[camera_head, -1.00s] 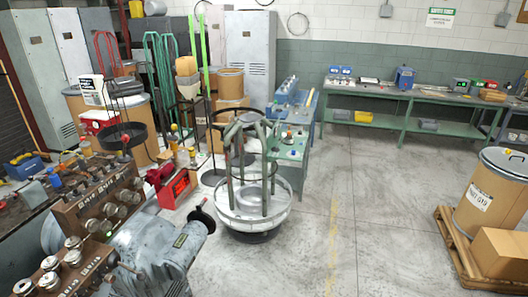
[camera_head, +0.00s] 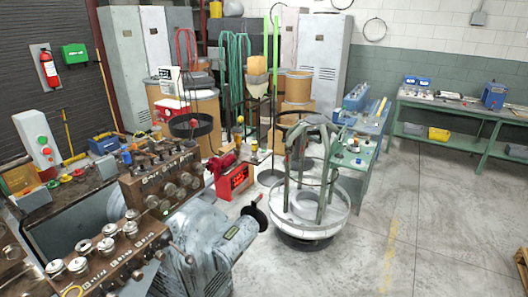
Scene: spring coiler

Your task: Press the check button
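A white control box (camera_head: 36,147) with a green button (camera_head: 42,140) and a red button (camera_head: 46,151) stands at the left behind the machine bench. Several coloured knobs or buttons, among them a yellow one (camera_head: 65,178), sit on the bench near it. A green panel table (camera_head: 357,160) in the middle carries small round controls, one of them red (camera_head: 355,148). No label readable here tells which one is the check button. Neither of my grippers shows in this view.
The spring coiler machine (camera_head: 205,245) with brown roller blocks (camera_head: 160,185) fills the lower left. A round wire stand (camera_head: 310,215) on a white base stands at the centre. The grey floor (camera_head: 420,225) to the right is clear. A fire extinguisher (camera_head: 48,68) hangs on the dark wall.

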